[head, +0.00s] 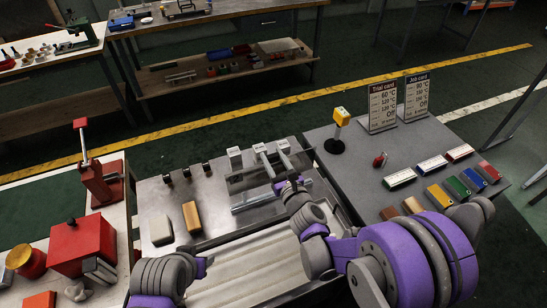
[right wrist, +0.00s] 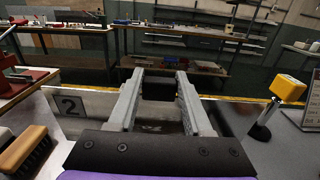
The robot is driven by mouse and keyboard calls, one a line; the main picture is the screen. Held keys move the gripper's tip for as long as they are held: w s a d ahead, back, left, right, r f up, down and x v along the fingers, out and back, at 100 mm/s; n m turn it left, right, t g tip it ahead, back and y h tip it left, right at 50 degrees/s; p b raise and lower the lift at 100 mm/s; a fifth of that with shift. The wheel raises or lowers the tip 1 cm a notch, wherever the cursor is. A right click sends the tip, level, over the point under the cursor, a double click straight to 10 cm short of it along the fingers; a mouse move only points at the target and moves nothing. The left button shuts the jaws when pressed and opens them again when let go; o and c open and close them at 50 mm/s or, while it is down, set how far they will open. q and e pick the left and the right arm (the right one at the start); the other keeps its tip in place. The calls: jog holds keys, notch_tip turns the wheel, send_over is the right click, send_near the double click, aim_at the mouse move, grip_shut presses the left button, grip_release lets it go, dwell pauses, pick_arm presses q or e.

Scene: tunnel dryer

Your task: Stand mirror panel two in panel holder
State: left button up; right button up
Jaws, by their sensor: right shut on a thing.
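Mirror panel two (right wrist: 70,104), a thin reflective plate with a dark "2" on a pale label, stands across the far side of my right gripper in the right wrist view. In the head view it shows as a dark, glassy strip (head: 240,181). My right gripper (head: 283,181) is shut on the panel, its two pale fingers (right wrist: 160,100) reaching forward. The panel holder seems to be the metal rail (head: 250,202) beside the panel on the grey worktop. I cannot tell whether the panel touches it.
A wooden brush (head: 191,217) and a pale block (head: 161,230) lie left of the panel. A yellow-topped post (head: 341,116), two cards (head: 382,107) and several coloured blocks stand on the right table. A ribbed pale belt (head: 235,275) lies in front.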

pick_arm(q)
jog(key=f+b, duration=0.1)
jog(key=f, duration=0.1)
jog(key=s+f+b, duration=0.1)
jog(key=f+b, duration=0.1)
jog(key=shift+s+f, duration=0.1)
jog(key=shift+s, duration=0.1)
pick_arm(e)
notch_tip(320, 180, down, 6)
jog(key=shift+r, duration=0.1)
pick_arm(q)
jog(key=shift+f, duration=0.2)
pick_arm(e)
jog(key=shift+s, duration=0.1)
dwell(1.5)
pick_arm(q)
jog(key=shift+s+f+b, duration=0.2)
jog(key=shift+f+b, duration=0.55)
jog(key=shift+b, duration=0.05)
jog(key=shift+s+f+b, duration=0.15)
jog(key=shift+f+b, duration=0.55)
jog(key=shift+b, duration=0.05)
pick_arm(e)
jog(key=shift+f, duration=1.7)
jog(key=o, duration=1.2)
